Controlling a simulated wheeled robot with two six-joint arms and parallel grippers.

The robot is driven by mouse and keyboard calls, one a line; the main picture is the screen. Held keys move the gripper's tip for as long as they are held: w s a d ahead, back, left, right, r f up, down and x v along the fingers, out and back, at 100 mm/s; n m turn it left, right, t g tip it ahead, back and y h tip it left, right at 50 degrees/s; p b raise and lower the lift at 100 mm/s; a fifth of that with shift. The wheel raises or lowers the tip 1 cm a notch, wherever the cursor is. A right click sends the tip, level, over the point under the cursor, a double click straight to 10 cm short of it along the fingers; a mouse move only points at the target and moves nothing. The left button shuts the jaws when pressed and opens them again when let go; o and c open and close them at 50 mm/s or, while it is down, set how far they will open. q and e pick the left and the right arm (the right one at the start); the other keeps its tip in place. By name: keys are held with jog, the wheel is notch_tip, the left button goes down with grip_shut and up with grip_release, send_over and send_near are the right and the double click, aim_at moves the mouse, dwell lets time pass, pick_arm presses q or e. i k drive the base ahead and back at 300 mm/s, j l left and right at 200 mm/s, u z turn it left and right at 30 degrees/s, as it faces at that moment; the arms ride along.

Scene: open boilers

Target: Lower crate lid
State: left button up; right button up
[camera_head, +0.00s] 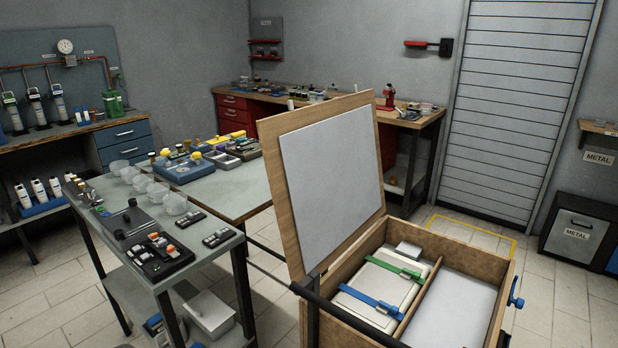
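The wooden crate (448,250) stands open at the lower right. Its lid (265,160), a wooden panel with a pale grey inner sheet, stands raised at the crate's left side and leans back slightly. Inside the crate, a white case (385,283) lies under a green strap (395,266) and a blue strap (370,302). A divider separates it from a compartment with a pale flat bottom. A blue clamp or latch (516,292) sits on the crate's right wall. Neither of my grippers is in view.
A metal table (215,240) with black trays and clear bowls stands left of the crate. A blue-drawer bench (124,135) and a red-drawer bench (231,108) line the walls. Floor marked by a yellow line (470,232) is clear behind the crate.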

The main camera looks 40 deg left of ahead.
aim_at(323, 161)
jog(key=k+j, duration=0.1)
jog(key=j, duration=0.3)
jog(key=k+j+z, duration=0.1)
jog(key=j, duration=0.3)
jog(key=k+j, duration=0.15)
jog(key=j, duration=0.25)
jog(key=k+j, duration=0.1)
jog(key=j, duration=0.3)
jog(key=k+j+z, duration=0.1)
jog(key=j, duration=0.3)
jog(key=k+j, duration=0.15)
jog(key=j, duration=0.25)
